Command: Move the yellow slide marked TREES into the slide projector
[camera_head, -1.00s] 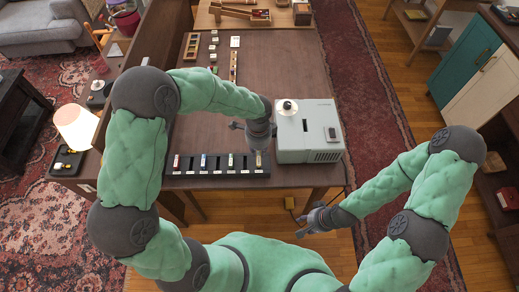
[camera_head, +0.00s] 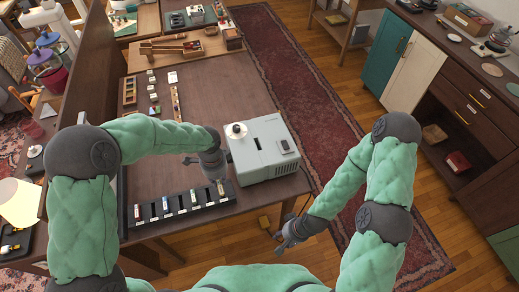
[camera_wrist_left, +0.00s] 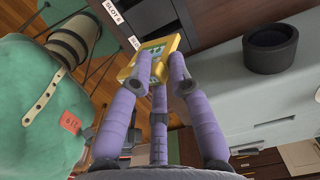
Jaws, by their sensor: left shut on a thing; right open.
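My left gripper (camera_wrist_left: 168,58) is shut on the yellow slide (camera_wrist_left: 150,62), which has a green picture on it; its marking is not readable. In the head view the left gripper (camera_head: 192,160) is between the black slide rack (camera_head: 150,217) and the projector, and the slide is hidden there. My right gripper (camera_head: 284,240) is open and empty, low beyond the table's front edge.
The rack holds several slides along the table's front edge. A wooden strip (camera_head: 176,103) and small light pieces (camera_head: 152,87) lie at the back left. A black cylinder (camera_wrist_left: 270,46) stands on the projector. The table between them is clear.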

